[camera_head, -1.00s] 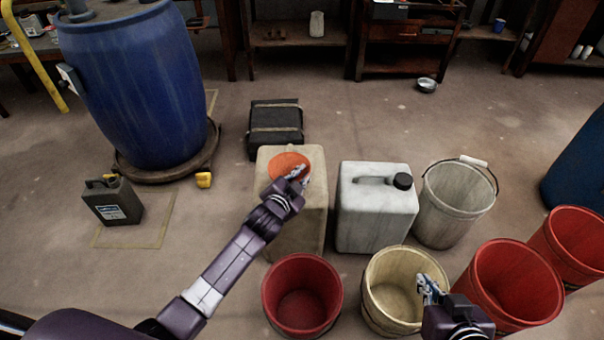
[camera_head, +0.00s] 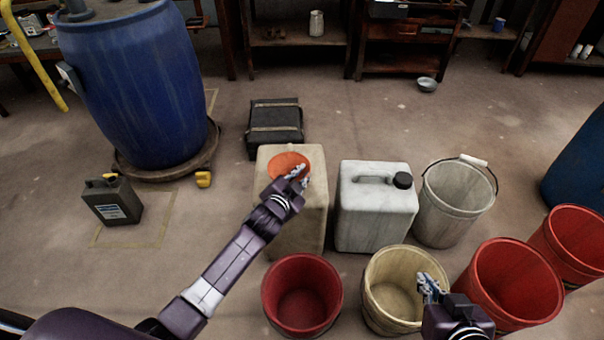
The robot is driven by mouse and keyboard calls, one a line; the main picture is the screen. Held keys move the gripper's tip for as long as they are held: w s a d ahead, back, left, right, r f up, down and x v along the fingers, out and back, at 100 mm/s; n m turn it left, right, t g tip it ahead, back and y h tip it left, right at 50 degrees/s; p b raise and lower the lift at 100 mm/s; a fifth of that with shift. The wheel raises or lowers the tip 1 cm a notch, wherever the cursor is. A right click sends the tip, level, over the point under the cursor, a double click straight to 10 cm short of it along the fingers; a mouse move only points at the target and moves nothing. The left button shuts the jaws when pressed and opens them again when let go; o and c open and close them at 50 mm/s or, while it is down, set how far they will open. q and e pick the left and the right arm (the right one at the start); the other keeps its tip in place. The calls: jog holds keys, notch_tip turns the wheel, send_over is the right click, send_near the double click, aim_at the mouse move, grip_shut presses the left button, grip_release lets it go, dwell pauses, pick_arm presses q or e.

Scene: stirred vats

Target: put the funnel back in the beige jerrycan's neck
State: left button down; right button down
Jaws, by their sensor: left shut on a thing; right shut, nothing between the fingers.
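The beige jerrycan (camera_head: 310,218) stands upright on the floor near the middle of the head view. The orange funnel (camera_head: 286,163) is over its top, with its wide mouth facing up. My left gripper (camera_head: 298,175) is shut on the funnel at its right rim. The funnel's spout and the jerrycan's neck are hidden, so I cannot tell whether the spout is in the neck. My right gripper (camera_head: 428,287) is shut and empty, above the cream bucket (camera_head: 376,262).
A white jerrycan (camera_head: 374,218) with a black cap stands right of the beige one, then a grey bucket (camera_head: 453,205). A red bucket (camera_head: 302,262) stands in front. A black case (camera_head: 275,122) lies behind. Open floor lies left, towards a dark small can (camera_head: 112,203).

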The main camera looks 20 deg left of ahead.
pick_arm(q)
jog(key=shift+f, duration=0.25)
pick_arm(e)
jog(key=shift+w+a+r+t, duration=0.25)
jog(key=shift+w+r+t, duration=0.15)
jog(key=shift+w+r, duration=0.15)
dwell(0.4)
pick_arm(q)
jog(key=c, duration=1.9)
grip_release()
jog(key=shift+s, duration=0.15)
